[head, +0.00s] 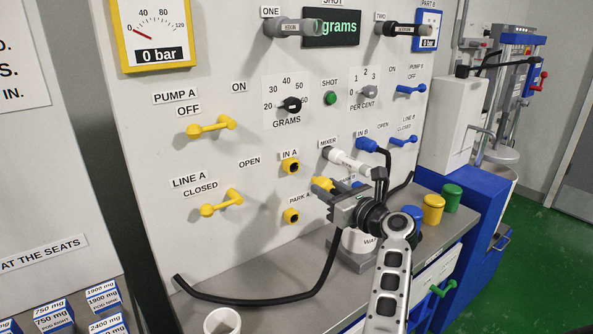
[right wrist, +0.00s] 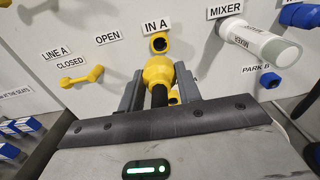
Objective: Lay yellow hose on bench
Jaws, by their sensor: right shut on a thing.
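The yellow hose is a black hose (head: 250,302) with a yellow end fitting (head: 322,184). My right gripper (head: 336,195) is shut on this end and holds it above the bench, in front of the panel. In the right wrist view the yellow fitting (right wrist: 158,72) sits between the two fingers (right wrist: 158,92) and points at the panel, below and apart from the IN A port (right wrist: 159,43). The hose hangs from the gripper, sags and runs left along the grey bench (head: 275,318) to the panel's lower left. My left gripper is out of view.
A white mixer tube (head: 346,161) juts out just above the gripper. The PARK A port (head: 291,216) is empty. A blue hose end (head: 370,146) is at IN B. A white cup (head: 222,321) stands at the front left; coloured-lid pots (head: 433,209) stand right.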

